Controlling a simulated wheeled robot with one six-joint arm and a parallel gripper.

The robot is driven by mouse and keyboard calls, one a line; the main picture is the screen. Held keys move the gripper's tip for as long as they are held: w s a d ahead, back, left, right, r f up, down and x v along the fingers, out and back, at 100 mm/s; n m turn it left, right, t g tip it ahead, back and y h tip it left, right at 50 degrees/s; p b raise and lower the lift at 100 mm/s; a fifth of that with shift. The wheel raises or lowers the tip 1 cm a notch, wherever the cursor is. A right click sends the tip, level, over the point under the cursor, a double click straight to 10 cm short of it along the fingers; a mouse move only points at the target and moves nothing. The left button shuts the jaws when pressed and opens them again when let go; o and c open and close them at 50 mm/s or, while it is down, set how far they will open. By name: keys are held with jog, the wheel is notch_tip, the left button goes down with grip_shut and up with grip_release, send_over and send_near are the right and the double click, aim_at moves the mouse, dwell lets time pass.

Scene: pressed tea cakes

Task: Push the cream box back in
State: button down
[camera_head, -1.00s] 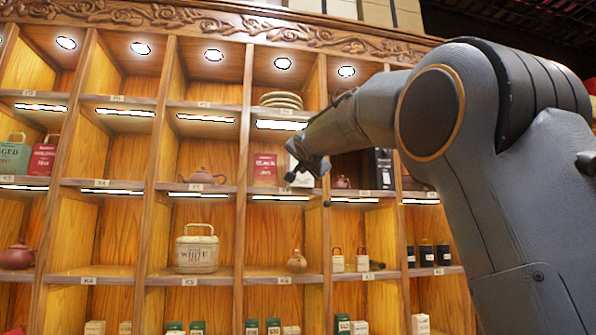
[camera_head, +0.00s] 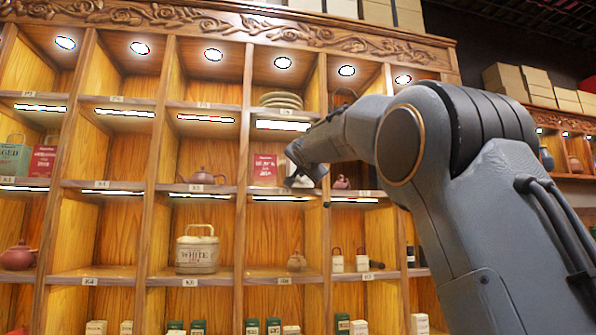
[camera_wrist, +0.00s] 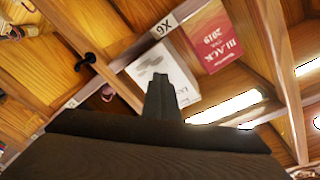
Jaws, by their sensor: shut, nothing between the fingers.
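The cream box (camera_wrist: 153,66) stands upright in a shelf compartment, beside a red box (camera_wrist: 211,38) lettered BLACK 2019. In the head view a pale sliver of the cream box (camera_head: 291,168) shows, the rest hidden by my gripper (camera_head: 300,180). The red box shows to its left (camera_head: 265,170). In the wrist view, which looks upside down, my gripper (camera_wrist: 160,82) is shut and empty, its tips overlapping the cream box's face. Whether they touch it I cannot tell. The box's base lies along the shelf's front edge; how far it sticks out is unclear.
A wooden divider (camera_head: 322,240) stands right of this compartment, with a small reddish teapot (camera_head: 342,183) beyond it. Stacked pale discs (camera_head: 281,100) sit above.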

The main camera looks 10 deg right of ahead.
aim_at(300, 188)
jog(key=shift+w+d+p, duration=0.2)
jog(key=shift+w+p, duration=0.7)
jog(key=shift+w, duration=0.5)
jog(key=shift+w+d+p, duration=0.15)
jog(key=shift+w+p, duration=0.8)
jog(key=shift+w, duration=0.45)
jog(key=shift+w+d+p, duration=0.2)
jog(key=shift+w+p, duration=0.7)
jog(key=shift+w, duration=0.5)
jog(key=shift+s+a+f+b, duration=0.1)
jog(key=shift+s+b, duration=0.6)
jog(key=shift+b, duration=0.45)
jog(key=s+a+b, duration=0.2)
jog(key=s+b, duration=1.1)
jog(key=s, duration=0.1)
jog(key=shift+s, duration=0.3)
